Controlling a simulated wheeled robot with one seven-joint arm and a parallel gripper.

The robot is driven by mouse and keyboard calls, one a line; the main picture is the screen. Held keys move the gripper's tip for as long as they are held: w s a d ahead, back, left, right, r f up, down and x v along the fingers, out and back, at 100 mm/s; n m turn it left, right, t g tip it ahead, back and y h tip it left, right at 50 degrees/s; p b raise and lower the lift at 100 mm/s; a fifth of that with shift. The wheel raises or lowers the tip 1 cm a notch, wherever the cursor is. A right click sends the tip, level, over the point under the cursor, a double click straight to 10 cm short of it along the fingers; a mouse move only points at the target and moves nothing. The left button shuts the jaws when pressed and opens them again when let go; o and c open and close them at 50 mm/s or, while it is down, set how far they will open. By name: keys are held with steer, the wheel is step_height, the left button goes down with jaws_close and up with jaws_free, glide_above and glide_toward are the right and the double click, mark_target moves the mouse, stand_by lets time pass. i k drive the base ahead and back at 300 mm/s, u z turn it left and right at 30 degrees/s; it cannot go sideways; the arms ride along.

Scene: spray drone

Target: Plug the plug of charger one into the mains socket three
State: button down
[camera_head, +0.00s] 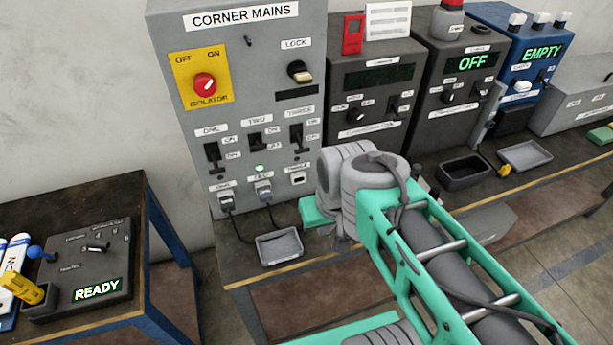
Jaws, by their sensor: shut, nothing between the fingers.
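The grey corner mains box (245,90) stands at the back of the bench. Its socket three (299,179), low at the right, shows a dark opening with no plug in it. A dark plug (227,202) sits at socket one and another plug (264,190) at socket two, each with a black cable hanging down. I cannot tell which plug belongs to charger one. A dark grey unit (375,75) with a blank display stands right of the mains box; its label is too small to read surely. My arm's grey wrist covers the area right of socket three. My gripper's fingers are hidden.
The yellow isolator (204,82) has a red knob. A green light (259,168) glows above socket two. A small grey tray (279,247) lies below the sockets. Units reading OFF (472,62) and EMPTY (543,52) stand right. A side table (150,190) holds a READY box (90,260).

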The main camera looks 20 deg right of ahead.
mark_target(227, 204)
steer(key=u, duration=0.75)
steer(key=k, duration=0.35)
steer(key=u, duration=2.1)
